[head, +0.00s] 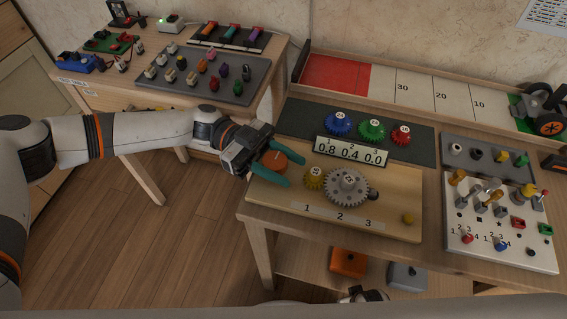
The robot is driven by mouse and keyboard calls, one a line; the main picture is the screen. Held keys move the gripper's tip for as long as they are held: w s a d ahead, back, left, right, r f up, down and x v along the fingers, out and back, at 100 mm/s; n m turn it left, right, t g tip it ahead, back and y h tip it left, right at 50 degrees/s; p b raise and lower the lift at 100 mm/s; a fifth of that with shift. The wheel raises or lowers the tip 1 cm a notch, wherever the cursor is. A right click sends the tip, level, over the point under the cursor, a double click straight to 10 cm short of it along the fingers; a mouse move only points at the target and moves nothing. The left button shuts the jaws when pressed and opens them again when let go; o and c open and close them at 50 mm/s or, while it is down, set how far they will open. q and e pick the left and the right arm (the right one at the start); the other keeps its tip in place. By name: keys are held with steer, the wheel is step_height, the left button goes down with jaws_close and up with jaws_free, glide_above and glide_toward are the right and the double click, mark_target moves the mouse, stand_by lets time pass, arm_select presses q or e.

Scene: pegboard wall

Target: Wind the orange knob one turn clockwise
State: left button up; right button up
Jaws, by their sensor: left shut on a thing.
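The orange knob (275,160) is at the left end of a wooden board (330,217) on the table. My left gripper (283,169) reaches in from the left, with its green fingers shut on the knob, one on the far side and one on the near side. A small yellow gear (314,178) and a larger grey gear (348,188) sit on the board right of the knob. A part that may be my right gripper (362,295) shows only slightly at the bottom edge, and its fingers cannot be made out.
Blue (338,123), green (371,129) and red (401,135) gears lie on a dark mat behind the board. A number plate (352,151) stands close to the gripper. A white peg panel (500,228) is at the right. A side table (180,100) holds small parts.

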mark_target(284, 164)
arm_select(q)
steer(key=shift+r+g, duration=0.2)
steer(key=shift+g, duration=0.1)
arm_select(e)
steer(key=shift+w+r, duration=0.15)
steer(key=shift+r, duration=0.1)
arm_select(q)
steer(key=o, duration=1)
steer(key=shift+f, duration=0.1)
steer(key=shift+r, duration=0.5)
step_height(284, 164, up, 9)
steer(key=shift+p, duration=0.6)
arm_select(e)
steer(key=s+f, duration=0.3)
steer(key=shift+d+f, duration=0.2)
steer(key=shift+d, duration=0.05)
